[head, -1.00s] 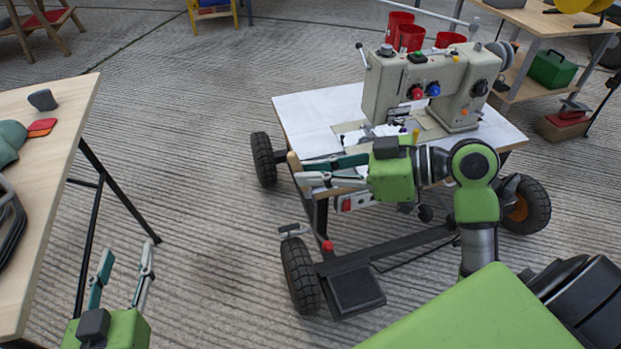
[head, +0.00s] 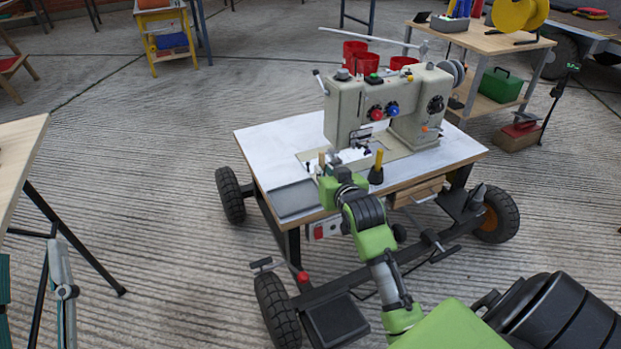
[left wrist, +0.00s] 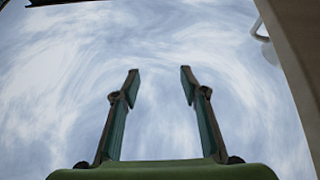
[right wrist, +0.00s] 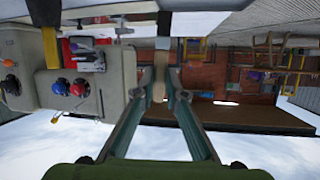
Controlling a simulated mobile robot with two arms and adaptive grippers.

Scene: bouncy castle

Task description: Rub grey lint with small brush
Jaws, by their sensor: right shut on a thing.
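My right gripper (head: 330,170) is over the front of the sewing table, left of the needle area, pointing away from the camera. In the right wrist view its fingers (right wrist: 159,80) are shut on a tan wooden handle, which I take as the small brush (right wrist: 158,88). I cannot pick out the grey lint. My left gripper (left wrist: 159,80) is open and empty, low at the left edge of the head view, away from the table.
The sewing machine (head: 345,105) stands on the white-topped wheeled table (head: 270,145). A yellow-handled tool with a dark base (head: 378,168) stands right of my right gripper. Red cups (head: 367,63) are behind the machine. A wooden table (head: 20,150) is at the left.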

